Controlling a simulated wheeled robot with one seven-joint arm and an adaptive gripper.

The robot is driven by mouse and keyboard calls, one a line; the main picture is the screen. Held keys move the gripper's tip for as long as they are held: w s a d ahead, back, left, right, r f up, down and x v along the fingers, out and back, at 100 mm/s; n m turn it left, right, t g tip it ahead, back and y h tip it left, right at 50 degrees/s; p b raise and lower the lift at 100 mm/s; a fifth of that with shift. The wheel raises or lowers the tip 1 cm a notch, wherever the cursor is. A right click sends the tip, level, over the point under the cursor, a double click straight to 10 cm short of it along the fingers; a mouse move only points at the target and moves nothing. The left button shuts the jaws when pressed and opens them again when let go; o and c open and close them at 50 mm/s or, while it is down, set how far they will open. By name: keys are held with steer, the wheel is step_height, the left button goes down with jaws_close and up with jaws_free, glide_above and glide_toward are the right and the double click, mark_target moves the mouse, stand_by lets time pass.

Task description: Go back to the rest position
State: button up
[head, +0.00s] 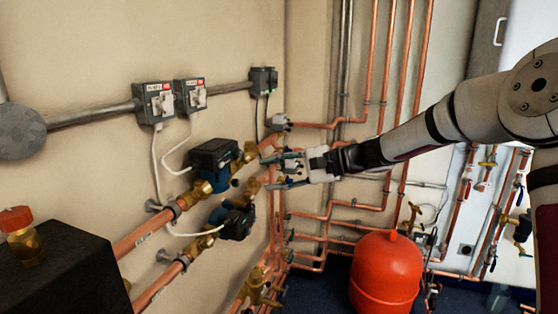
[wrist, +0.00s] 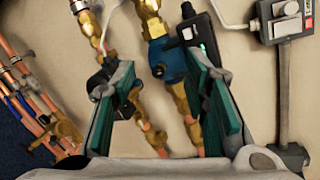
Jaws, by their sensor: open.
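My gripper (head: 284,168) is at the end of my arm, which reaches in from the right in the head view. Its fingers point left towards the copper and brass pipework by the wall. In the wrist view my gripper (wrist: 162,110) is open, with two green-padded fingers apart and nothing held between them. Beyond the fingers are two pumps with brass fittings, the upper pump (head: 212,158) and the lower pump (head: 236,222). In the head view the fingertips are close to the pipe fittings; I cannot tell whether they touch.
Grey switch boxes (head: 155,102) sit on a conduit on the left wall. A red tank (head: 387,274) stands on the floor below my arm. Vertical copper pipes (head: 370,60) run behind my arm. A black box (head: 62,270) with a red-capped valve is at the lower left.

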steer(key=s+d+f+n+g+h, duration=0.1)
steer(key=s+d+n+g+h, duration=0.2)
steer(key=s+h, duration=0.85)
steer(key=s+d+n+t+h, duration=0.1)
steer(key=s+d, duration=0.4)
steer(key=s, duration=0.4)
steer(key=s+d+f+n+t+h, duration=0.1)
steer(key=s+d+n+t, duration=0.1)
steer(key=s+d, duration=0.4)
steer(key=s+d+n+t+h, duration=0.1)
steer(key=s+d, duration=0.5)
steer(key=s, duration=0.5)
steer(key=shift+s+f+n, duration=0.15)
steer(key=shift+s+n, duration=0.15)
steer(key=shift+a, duration=0.1)
